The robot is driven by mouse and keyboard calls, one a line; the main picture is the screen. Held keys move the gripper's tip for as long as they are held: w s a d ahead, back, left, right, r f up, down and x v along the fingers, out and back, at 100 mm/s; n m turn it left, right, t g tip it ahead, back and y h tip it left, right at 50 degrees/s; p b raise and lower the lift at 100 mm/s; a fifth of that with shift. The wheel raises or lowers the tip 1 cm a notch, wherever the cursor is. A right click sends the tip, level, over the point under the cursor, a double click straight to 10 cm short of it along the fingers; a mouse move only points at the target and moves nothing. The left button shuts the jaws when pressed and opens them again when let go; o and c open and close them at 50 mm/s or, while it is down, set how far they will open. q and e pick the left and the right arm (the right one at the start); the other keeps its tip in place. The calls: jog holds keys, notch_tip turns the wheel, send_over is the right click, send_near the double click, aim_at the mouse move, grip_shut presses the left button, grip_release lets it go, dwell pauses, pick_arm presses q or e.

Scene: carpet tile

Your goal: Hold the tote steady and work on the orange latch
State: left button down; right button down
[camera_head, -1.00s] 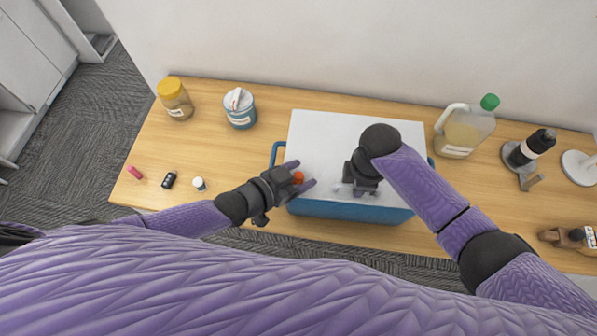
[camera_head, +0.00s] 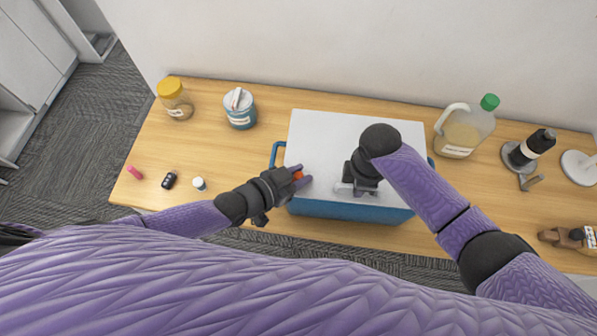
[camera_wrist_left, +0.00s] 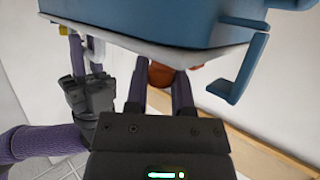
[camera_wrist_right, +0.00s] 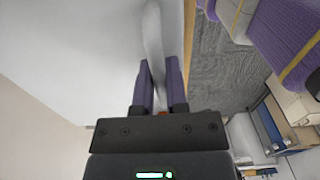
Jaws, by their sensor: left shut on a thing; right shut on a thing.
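The tote (camera_head: 350,210) is blue with a flat white lid (camera_head: 325,130) and stands on the wooden table. The orange latch (camera_head: 298,175) sits at the tote's left front, between the fingers of my left gripper (camera_head: 301,177), which is shut on it. The left wrist view shows the latch (camera_wrist_left: 161,74) between the purple fingers, beside the blue wall (camera_wrist_left: 180,22). My right gripper (camera_wrist_right: 160,85) is shut on a pale handle-like bar (camera_wrist_right: 153,45) at the lid's front. In the head view my right wrist mostly hides this grip.
A yellow-capped jar (camera_head: 175,98) and a blue-and-white tub (camera_head: 240,108) stand left of the tote. Small items, including a pink one (camera_head: 134,172), lie at front left. A green-capped jug (camera_head: 464,128) and a dark bottle on a stand (camera_head: 532,148) are to the right.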

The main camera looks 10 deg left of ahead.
dwell(0.7)
pick_arm(q)
jog(key=shift+s+a, duration=0.1)
jog(key=shift+a, duration=1.25)
jog(key=shift+c, duration=2.2)
grip_release()
jog(key=v, duration=1.2)
